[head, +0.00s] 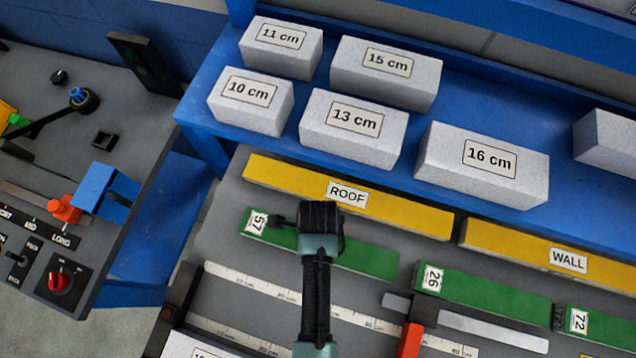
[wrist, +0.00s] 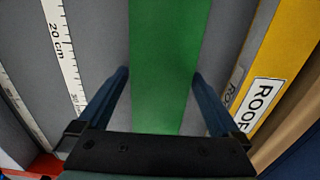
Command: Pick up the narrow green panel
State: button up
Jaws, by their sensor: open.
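A long green panel (head: 365,257) labelled 57 lies flat on the grey bench, just in front of the yellow ROOF bar. Two more green panels, labelled 26 (head: 490,293) and 72 (head: 605,330), lie to its right. My gripper is over the 57 panel in the head view, where its fingers are hidden. In the wrist view my gripper (wrist: 161,78) is open and empty. I cannot tell the fingertips' height above the bench.
Yellow bars labelled ROOF (head: 300,189) and WALL (head: 520,244) lie behind the green panels. White blocks marked in centimetres, such as the 13 cm block (head: 350,145), stand on the blue shelf (head: 290,150). White rulers (head: 250,283) lie in front. A control panel (head: 60,240) is at left.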

jog(key=shift+r, duration=0.1)
jog(key=c, duration=1.4)
jog(key=shift+o, duration=0.2)
jog(key=shift+r, duration=0.1)
